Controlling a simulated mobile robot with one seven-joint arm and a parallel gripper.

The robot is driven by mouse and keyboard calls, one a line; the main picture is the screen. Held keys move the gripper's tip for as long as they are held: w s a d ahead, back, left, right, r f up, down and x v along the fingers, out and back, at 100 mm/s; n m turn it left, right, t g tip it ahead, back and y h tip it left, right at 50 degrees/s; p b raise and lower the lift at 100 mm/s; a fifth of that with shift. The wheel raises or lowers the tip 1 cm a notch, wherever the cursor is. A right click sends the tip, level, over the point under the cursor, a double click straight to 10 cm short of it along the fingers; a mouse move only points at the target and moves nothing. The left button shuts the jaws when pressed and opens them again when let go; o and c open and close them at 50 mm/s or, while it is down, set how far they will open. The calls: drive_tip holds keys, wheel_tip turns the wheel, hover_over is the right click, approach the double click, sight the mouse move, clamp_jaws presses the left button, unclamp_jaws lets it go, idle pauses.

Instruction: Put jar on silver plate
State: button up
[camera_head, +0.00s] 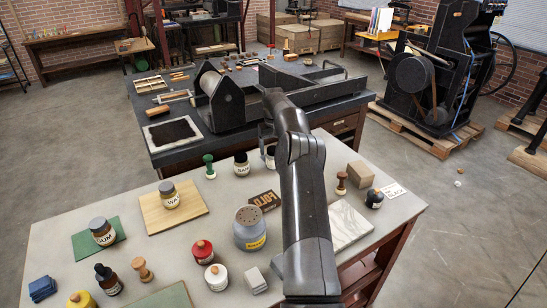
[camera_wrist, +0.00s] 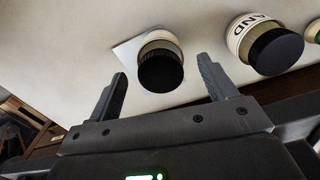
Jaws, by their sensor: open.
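A jar with a black lid (camera_wrist: 160,62) shows in the wrist view between and beyond my two fingertips. My gripper (camera_wrist: 162,66) is open, with no contact visible. A pale square piece (camera_wrist: 126,48) lies under or behind that jar; I cannot tell whether it is a plate or a card. In the head view a jar (camera_head: 271,158) is partly hidden by my gripper (camera_head: 266,138), at the table's far edge. A SAND jar (camera_head: 242,165) stands left of it and also shows in the wrist view (camera_wrist: 262,42). No clearly silver plate is seen; a pale marbled slab (camera_head: 349,224) lies right of my arm.
The pale table (camera_head: 140,290) also holds a jar on a wooden board (camera_head: 150,217), a GUM jar (camera_head: 103,233), a grey shaker (camera_head: 249,232), red and white pots, stamps and a dark bottle (camera_head: 374,199). A dark press bench (camera_head: 200,125) stands close behind.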

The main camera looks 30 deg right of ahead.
wheel_tip(320, 180, up, 5)
drive_tip(key=s+a+r+n+t+h, duration=0.1)
drive_tip(key=s+a+r, duration=0.3)
drive_tip(key=a+r, duration=0.55)
drive_tip(key=s+a+r+n+t, duration=0.1)
drive_tip(key=s+a+r, duration=0.2)
drive_tip(key=a+r, duration=0.65)
drive_tip(key=s+a+r+t, duration=0.1)
drive_tip(key=s+a+r, duration=0.25)
drive_tip(key=s, duration=0.25)
drive_tip(key=s+a+r, duration=0.2)
drive_tip(key=s+a, duration=0.3)
drive_tip(key=s, duration=0.2)
drive_tip(key=s+a+f+t, duration=0.1)
drive_tip(key=s+a+f, duration=0.2)
drive_tip(key=s, duration=1)
drive_tip(key=s+a+f+t+y, duration=0.1)
drive_tip(key=s+a+f, duration=0.3)
drive_tip(key=s, duration=1)
drive_tip(key=shift+a+f+t, duration=0.2)
drive_tip(key=shift+f+t, duration=0.1)
drive_tip(key=shift+f, duration=0.35)
